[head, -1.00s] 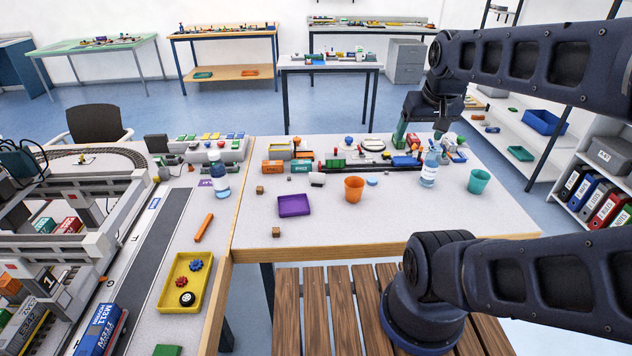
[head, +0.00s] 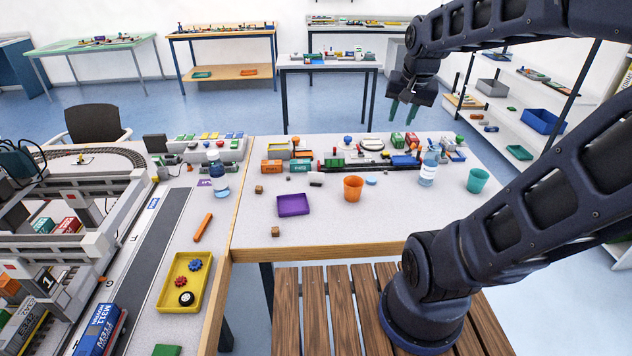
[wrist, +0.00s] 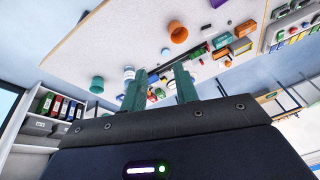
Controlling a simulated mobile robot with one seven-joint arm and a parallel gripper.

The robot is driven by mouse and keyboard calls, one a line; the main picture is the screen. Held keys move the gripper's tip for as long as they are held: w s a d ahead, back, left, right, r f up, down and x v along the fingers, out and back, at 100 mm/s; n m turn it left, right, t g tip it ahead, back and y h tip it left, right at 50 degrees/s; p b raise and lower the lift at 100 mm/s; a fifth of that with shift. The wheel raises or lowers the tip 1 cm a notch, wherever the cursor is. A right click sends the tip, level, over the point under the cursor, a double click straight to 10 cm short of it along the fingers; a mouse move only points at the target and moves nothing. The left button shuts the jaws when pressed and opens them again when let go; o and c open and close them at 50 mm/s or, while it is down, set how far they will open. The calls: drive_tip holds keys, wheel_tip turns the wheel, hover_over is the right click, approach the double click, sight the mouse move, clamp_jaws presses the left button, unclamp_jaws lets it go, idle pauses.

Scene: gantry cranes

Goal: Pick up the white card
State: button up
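My gripper (head: 403,112) is raised above the far right part of the white table (head: 340,222), with its green fingers pointing down. The wrist view shows the two fingers (wrist: 160,70) spread apart, with nothing visibly held between them. I cannot clearly make out a white card in either current view. A small dark block (head: 316,183) lies near the table's middle, left of the orange cup (head: 353,188); it also shows in the wrist view (wrist: 205,27).
A water bottle (head: 428,168) and teal cup (head: 478,180) stand at the right. A purple tray (head: 293,205) lies left of the orange cup. Train pieces and containers (head: 333,162) crowd the back. The table's front is mostly clear.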

drive_tip(key=w+a+f+m+g, duration=0.1)
drive_tip(key=w+a+f+m, duration=0.15)
drive_tip(key=w, duration=0.35)
drive_tip(key=w+a+f+m, duration=0.1)
drive_tip(key=w+a+m, duration=0.15)
drive_tip(key=w, duration=0.45)
drive_tip(key=m+g, duration=0.3)
drive_tip(key=m, duration=0.9)
hover_over(316, 182)
drive_tip(key=f, duration=3.4)
drive_tip(key=shift+w+d, duration=0.2)
drive_tip(key=shift+w, duration=0.15)
drive_tip(key=shift+s+a+f, duration=0.15)
drive_tip(key=shift+f, duration=1.15)
drive_tip(key=shift+s+a+f, duration=0.1)
drive_tip(key=shift+f, duration=1.2)
clamp_jaws()
